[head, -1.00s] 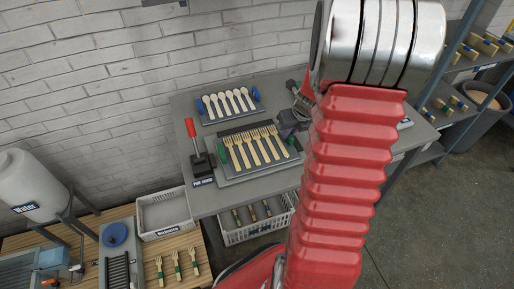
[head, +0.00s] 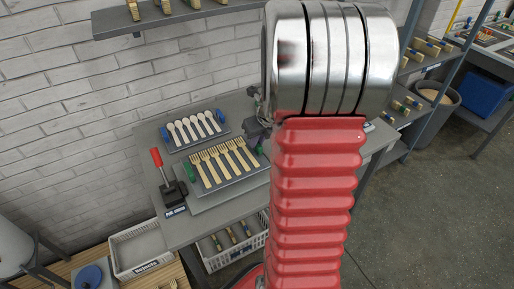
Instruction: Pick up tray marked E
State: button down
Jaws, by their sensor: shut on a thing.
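A grey tray (head: 238,182) with several wooden forks and a green handle (head: 189,172) at its left end is over the bench, at the grey base of the lever press. My gripper (head: 258,140), dark grey and partly hidden behind my red arm, is at the tray's right end, shut on it. The grip itself is hidden. I cannot tell whether the tray is lifted clear of the base. No letter E can be read on it. A second tray (head: 203,142) with wooden spoons and blue handles lies behind it.
A red-handled lever (head: 157,160) stands left of the fork tray. A white crate (head: 233,253) sits below the bench, and a white bin (head: 140,250) is at lower left. A wall shelf (head: 180,18) hangs above. Shelving stands at right, with clear floor (head: 430,190) before it.

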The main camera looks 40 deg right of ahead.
notch_tip(320, 180, up, 6)
jog(key=shift+f, duration=0.1)
dwell(0.7)
